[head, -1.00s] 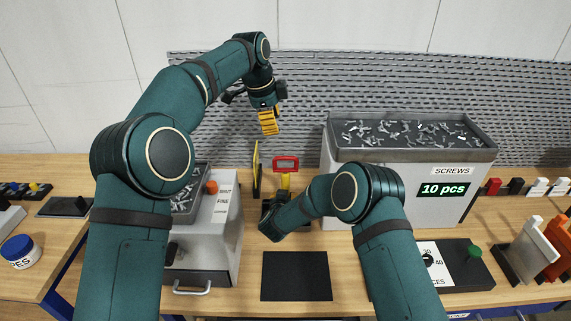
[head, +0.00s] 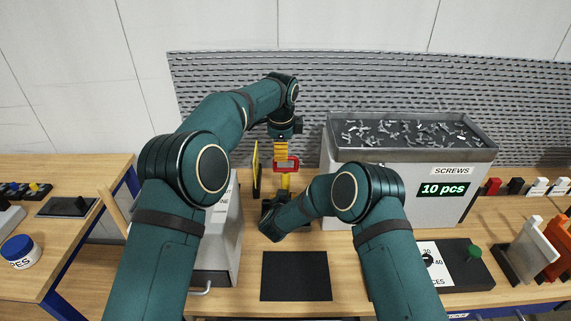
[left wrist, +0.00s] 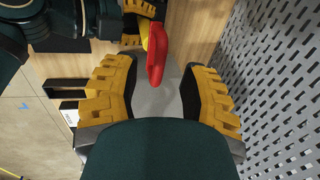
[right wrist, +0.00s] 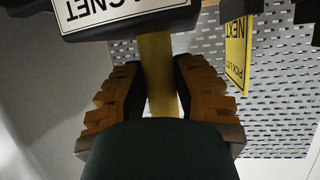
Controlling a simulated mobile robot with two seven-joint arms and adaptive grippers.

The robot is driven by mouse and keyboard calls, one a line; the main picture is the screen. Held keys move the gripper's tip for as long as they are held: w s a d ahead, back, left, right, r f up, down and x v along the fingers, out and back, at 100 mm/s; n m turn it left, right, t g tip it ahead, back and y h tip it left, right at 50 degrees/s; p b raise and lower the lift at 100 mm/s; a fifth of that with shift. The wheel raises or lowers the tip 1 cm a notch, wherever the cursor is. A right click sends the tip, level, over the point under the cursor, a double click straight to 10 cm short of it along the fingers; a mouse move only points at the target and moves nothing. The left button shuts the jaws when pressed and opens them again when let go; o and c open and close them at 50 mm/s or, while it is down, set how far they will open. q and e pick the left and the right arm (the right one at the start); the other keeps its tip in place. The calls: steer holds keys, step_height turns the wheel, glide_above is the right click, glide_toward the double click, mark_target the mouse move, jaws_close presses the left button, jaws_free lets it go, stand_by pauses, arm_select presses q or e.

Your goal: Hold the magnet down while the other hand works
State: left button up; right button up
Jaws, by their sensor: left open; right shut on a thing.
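The magnet has a red handle (head: 293,163) on a yellow post (head: 285,182) and stands upright near the back of the bench. Its MAGNET label (right wrist: 125,10) shows upside down in the right wrist view. My left gripper (head: 281,150) is open and points down just above the red handle. In the left wrist view the handle (left wrist: 156,55) lies between the spread yellow fingers, slightly toward their tips. I cannot tell whether they touch it.
A yellow sign (head: 256,170) stands just left of the magnet. The grey screw bin (head: 400,180) reading 10 pcs is close on the right, and a grey dispenser (head: 222,245) is on the left. A black mat (head: 296,276) lies empty in front. A perforated panel (head: 230,80) is behind.

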arm_select(q)
steer(key=shift+w+f, duration=0.15)
steer(key=shift+f, duration=0.65)
steer(key=shift+w+f, duration=0.15)
steer(key=shift+f, duration=0.6)
jaws_close()
steer(key=shift+r, duration=1.8)
jaws_free()
